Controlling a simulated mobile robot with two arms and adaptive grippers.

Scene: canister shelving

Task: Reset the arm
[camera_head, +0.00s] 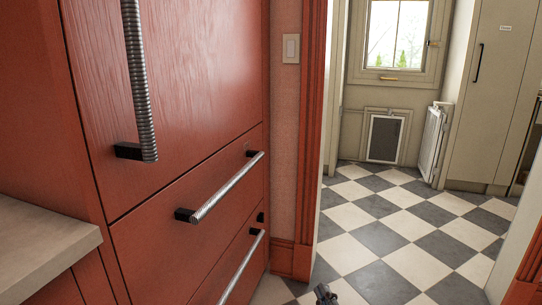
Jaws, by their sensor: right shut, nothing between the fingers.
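My right gripper (324,293) shows only as a small dark tip at the bottom edge, a little right of the middle, over the checkered floor. It is shut and holds nothing. The rest of my right arm is below the picture. My left gripper is not in view. No canister or canister shelf shows in this view.
A red cabinet (180,80) with long metal handles, including a drawer handle (228,187), fills the left. A pale countertop (40,245) is at the lower left. A red-framed doorway (311,120) opens onto clear checkered floor (410,256). A tall cabinet (500,90) stands at the back right.

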